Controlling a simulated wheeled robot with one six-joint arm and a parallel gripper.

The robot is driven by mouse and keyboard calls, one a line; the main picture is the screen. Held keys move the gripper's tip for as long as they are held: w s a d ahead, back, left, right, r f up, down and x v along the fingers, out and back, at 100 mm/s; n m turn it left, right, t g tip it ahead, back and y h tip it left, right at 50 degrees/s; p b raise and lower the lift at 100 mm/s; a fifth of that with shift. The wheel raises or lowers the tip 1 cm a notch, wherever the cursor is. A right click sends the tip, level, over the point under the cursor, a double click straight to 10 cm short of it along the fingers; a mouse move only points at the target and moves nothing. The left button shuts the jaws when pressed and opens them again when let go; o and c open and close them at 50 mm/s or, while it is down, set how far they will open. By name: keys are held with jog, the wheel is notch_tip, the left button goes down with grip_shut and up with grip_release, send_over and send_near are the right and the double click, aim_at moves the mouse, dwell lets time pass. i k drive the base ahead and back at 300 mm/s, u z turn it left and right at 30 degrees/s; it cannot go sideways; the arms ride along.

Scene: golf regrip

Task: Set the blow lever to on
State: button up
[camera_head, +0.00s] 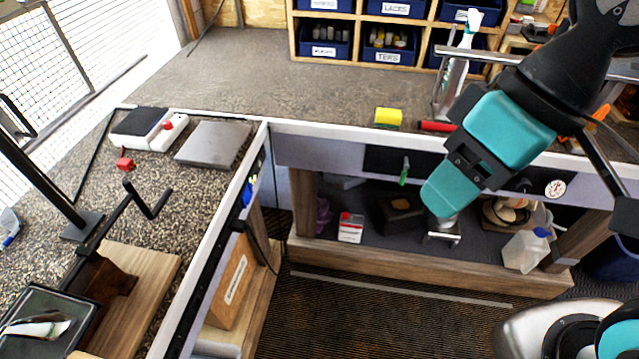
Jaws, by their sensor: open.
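A small green lever (404,172) hangs from the dark panel (378,158) on the front of the far bench. It points down and leans slightly. No label on it is readable, so I cannot confirm that it is the blow lever. My gripper (442,238) points down in front of the bench's lower shelf, right of and below the green lever. It is open, with nothing visible between its fingers. My teal wrist and arm cover part of the panel to the right of the lever.
A round gauge (555,188) sits on the bench front at right. A yellow sponge (388,117) lies on the bench top above the lever. A red-and-white can (351,228) and a translucent jug (526,250) stand on the shelf. The floor in front is open.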

aim_at(406, 166)
jog(key=u, duration=1.65)
jog(key=i, duration=0.35)
jog(key=z, duration=3.2)
